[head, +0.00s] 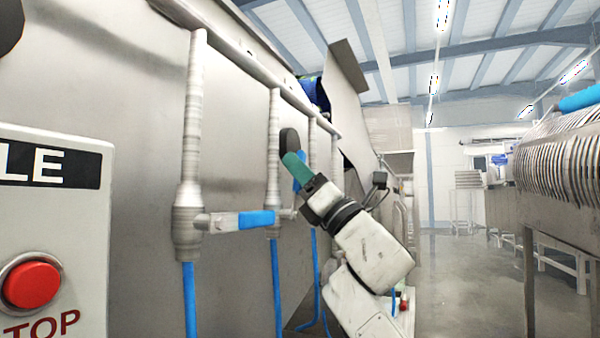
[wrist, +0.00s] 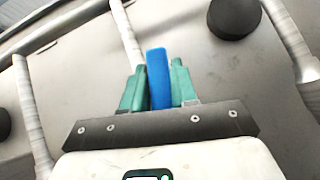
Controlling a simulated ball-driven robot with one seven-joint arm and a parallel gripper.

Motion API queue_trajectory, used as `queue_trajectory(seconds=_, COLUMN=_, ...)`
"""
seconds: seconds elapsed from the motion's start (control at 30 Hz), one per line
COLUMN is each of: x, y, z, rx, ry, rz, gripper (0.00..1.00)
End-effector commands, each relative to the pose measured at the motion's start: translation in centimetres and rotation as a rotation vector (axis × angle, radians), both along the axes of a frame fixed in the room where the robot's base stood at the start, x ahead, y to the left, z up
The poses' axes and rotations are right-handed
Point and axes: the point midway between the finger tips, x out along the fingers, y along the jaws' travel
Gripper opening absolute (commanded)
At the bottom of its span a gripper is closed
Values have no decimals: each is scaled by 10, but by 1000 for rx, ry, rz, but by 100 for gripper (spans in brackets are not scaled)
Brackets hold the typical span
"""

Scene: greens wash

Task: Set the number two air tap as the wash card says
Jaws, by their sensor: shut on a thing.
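My gripper (head: 296,163) has green fingers and reaches to the pipes on the steel wall. In the wrist view its fingers (wrist: 158,85) are shut on a blue tap handle (wrist: 158,75), which stands upright between them. In the head view a little of this blue handle (head: 300,183) shows beside the fingers; it seems to belong to the second pipe's tap (head: 274,222), though the fingers partly hide it. The nearest tap (head: 187,222) has its blue handle (head: 257,219) pointing sideways, across its pipe. No tap numbers and no wash card are readable.
A grey control box (head: 50,220) with a red stop button (head: 32,284) is at the near left. A dark knob (head: 289,139) sticks out of the wall by my fingers and shows in the wrist view (wrist: 233,18). Open floor (head: 460,270) lies to the right.

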Motion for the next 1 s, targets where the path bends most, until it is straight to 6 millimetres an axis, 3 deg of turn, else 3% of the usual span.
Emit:
queue_trajectory(seconds=0.13, x=1, y=0, z=-2, rx=0, ry=3, rz=0, gripper=0)
queue_trajectory(seconds=0.17, x=1, y=0, z=-2, rx=0, ry=3, rz=0, gripper=30)
queue_trajectory(seconds=0.37, x=1, y=0, z=-1, rx=0, ry=3, rz=0, gripper=49)
queue_trajectory(seconds=0.67, x=0, y=-2, z=-3, rx=1, ry=2, rz=-1, gripper=49)
queue_trajectory(seconds=1.0, x=-22, y=-35, z=-42, rx=1, ry=3, rz=-1, gripper=49)
